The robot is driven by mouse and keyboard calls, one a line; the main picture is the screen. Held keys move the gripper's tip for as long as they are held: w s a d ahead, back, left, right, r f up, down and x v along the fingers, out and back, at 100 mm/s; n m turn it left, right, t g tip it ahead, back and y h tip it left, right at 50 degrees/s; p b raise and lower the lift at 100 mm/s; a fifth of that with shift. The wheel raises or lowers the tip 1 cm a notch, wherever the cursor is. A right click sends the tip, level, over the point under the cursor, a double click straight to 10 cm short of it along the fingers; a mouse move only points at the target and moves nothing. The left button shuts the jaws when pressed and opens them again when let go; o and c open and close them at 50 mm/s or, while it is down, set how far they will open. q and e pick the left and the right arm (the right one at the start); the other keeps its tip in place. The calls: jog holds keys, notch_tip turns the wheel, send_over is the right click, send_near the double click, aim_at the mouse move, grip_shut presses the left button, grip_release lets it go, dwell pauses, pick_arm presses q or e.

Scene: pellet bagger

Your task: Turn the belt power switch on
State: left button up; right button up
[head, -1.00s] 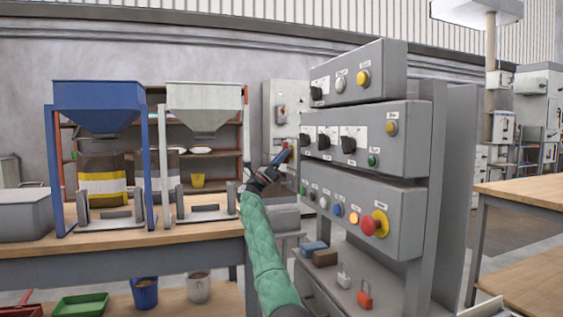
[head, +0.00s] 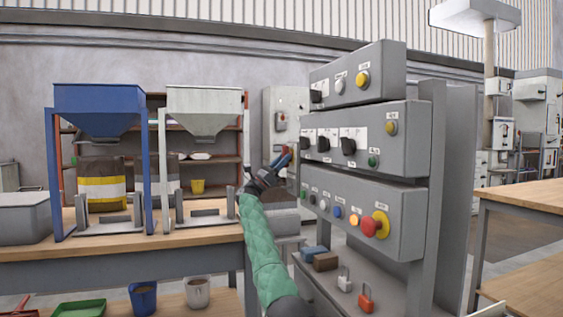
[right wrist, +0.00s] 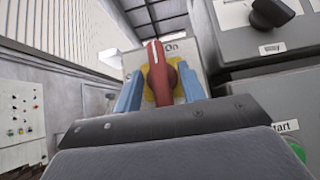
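The belt power switch shows in the right wrist view as a red handle (right wrist: 159,75) on a yellow disc (right wrist: 175,68), on a grey plate with an "On" label beside the handle's upper end. The handle stands nearly upright. My right gripper (head: 283,158) is at the left side of the control console. In the right wrist view its two blue fingers stand either side of the handle, open, with a gap on each side. The switch is mostly hidden behind the gripper in the head view. My left gripper is not in view.
The stacked grey control console (head: 365,145) with knobs and buttons stands close right of my right gripper. A red emergency button (head: 370,226) sticks out from it. Padlocks lie on the shelf below. A bench with blue (head: 98,100) and white hoppers (head: 203,100) stands left.

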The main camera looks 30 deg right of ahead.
jog(key=shift+a, duration=0.1)
jog(key=v, duration=0.7)
jog(key=shift+a+f+p, duration=0.15)
jog(key=shift+f+p, duration=0.2)
jog(key=shift+p, duration=0.1)
jog(key=shift+w, duration=0.1)
